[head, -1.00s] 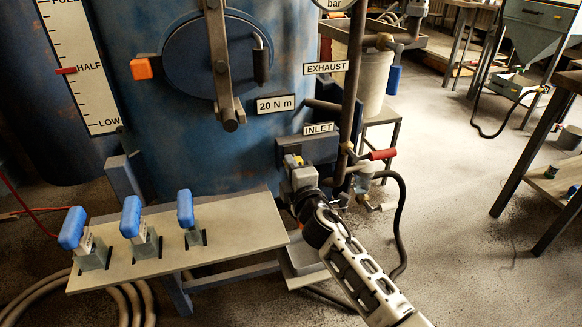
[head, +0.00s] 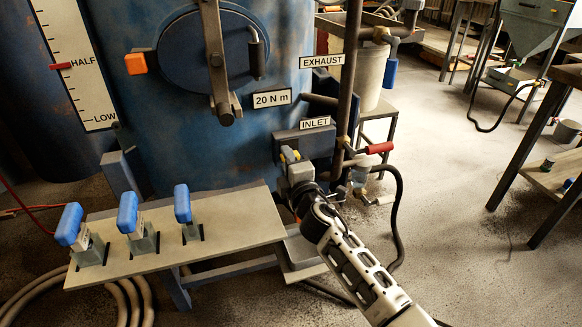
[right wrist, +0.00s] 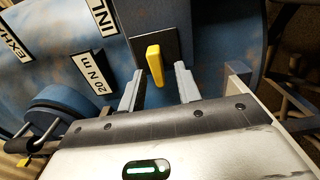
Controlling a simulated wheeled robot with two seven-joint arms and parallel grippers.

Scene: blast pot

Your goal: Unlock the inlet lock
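The INLET label (head: 315,122) sits on the blue pot above the inlet lock's dark plate (right wrist: 172,25). A yellow handle (right wrist: 155,66) stands out from this plate; in the head view it is mostly hidden by my gripper. My right gripper (right wrist: 158,87) is open, with one grey finger on each side of the yellow handle and visible gaps between. In the head view my right gripper (head: 291,160) is close in front of the lock. Three blue-handled tools (head: 128,213) stand in slots of a shelf (head: 235,222) to the left. My left gripper is out of view.
A vertical pipe (head: 347,90) and a red-handled valve (head: 378,148) are just right of the lock, with a black hose (head: 399,210) below. The EXHAUST label (head: 321,61) and 20 N m label (head: 272,98) are above.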

